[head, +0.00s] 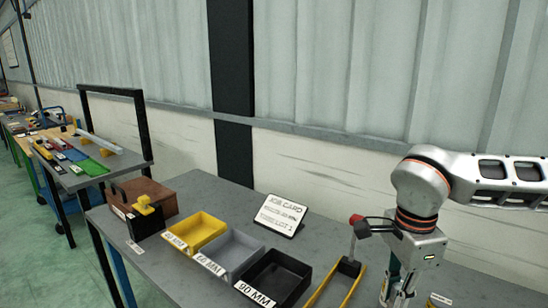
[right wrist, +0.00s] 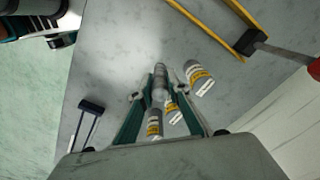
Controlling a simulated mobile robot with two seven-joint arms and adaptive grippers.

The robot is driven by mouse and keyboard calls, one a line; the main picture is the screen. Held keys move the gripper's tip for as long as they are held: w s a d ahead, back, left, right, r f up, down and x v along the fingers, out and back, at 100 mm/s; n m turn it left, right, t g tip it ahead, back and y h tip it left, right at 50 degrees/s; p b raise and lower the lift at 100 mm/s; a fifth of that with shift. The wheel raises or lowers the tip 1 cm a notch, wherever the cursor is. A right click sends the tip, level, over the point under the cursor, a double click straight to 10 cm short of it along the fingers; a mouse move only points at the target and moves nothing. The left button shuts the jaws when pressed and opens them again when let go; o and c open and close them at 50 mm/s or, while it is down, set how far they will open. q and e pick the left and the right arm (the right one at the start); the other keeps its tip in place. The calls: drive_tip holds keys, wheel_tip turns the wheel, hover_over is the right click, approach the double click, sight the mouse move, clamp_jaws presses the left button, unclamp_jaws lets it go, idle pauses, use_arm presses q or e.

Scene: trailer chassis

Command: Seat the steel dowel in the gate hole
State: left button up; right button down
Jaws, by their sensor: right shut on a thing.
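My right gripper (right wrist: 160,92) is shut on a grey steel dowel (right wrist: 160,80), which shows between the fingertips in the right wrist view. Grey cylinders with yellow and white bands show close by: one (right wrist: 200,78) to the right of the fingers, others (right wrist: 172,109) (right wrist: 154,124) between them. I cannot tell how far these are from the held dowel. In the head view the right gripper (head: 398,296) is at the bottom edge, partly cut off. I cannot make out a gate hole in either view. My left gripper is not in view.
Yellow (head: 203,225), grey (head: 240,247) and black (head: 281,283) bins line the bench, left of a yellow-edged frame (head: 336,284) with a red-handled lever (head: 356,220). A job card (head: 280,214) stands behind. A brown box (head: 151,195) sits at left. A black handle (right wrist: 89,108) shows in the wrist view.

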drive_tip(key=f+n, duration=0.1)
drive_tip(key=n, duration=0.3)
drive_tip(key=f+n, duration=0.2)
drive_tip(key=n, duration=0.1)
drive_tip(key=f+n, duration=0.2)
drive_tip(key=n, duration=0.2)
drive_tip(key=shift+s+d+n, duration=0.3)
drive_tip(key=shift+d, duration=0.05)
drive_tip(key=f+n, duration=0.1)
drive_tip(key=n, duration=0.1)
drive_tip(key=f+n, duration=0.1)
drive_tip(key=n, duration=0.1)
drive_tip(key=shift+s+d+n, duration=0.15)
drive_tip(key=shift+s+n, duration=0.05)
drive_tip(key=shift+n, duration=0.2)
drive_tip(key=shift+f, duration=0.1)
drive_tip(key=shift+s, duration=0.1)
